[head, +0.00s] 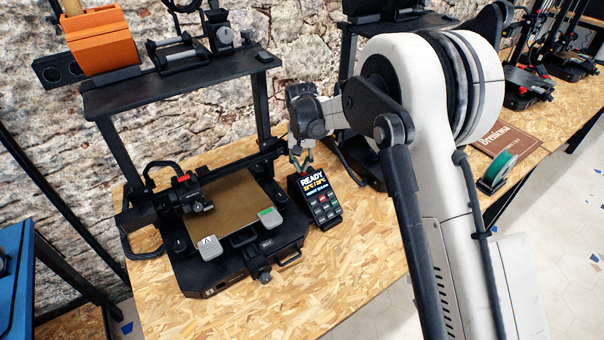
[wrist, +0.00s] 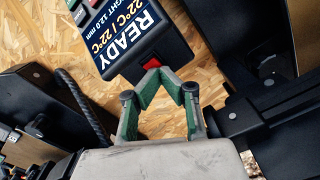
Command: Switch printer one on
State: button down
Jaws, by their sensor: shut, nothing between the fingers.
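Printer one (head: 240,262) looks to be the black printer on the wooden bench at left, with a tan bed. Its control box (head: 315,200) stands at its right; the screen is lit and reads READY with two temperatures. The box also shows in the wrist view (wrist: 120,32). A red switch (wrist: 154,63) sits at the box's edge by the READY text. My gripper (head: 304,165) is over the back of the box. In the wrist view my gripper (wrist: 158,71) is shut and empty, its green-padded fingertips together right at the switch. I cannot tell whether they touch it; they hide part of it.
Bare bench lies in front of the control box.

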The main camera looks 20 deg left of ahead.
jog(key=shift+r+p, duration=1.05)
jog(key=shift+r, duration=2.4)
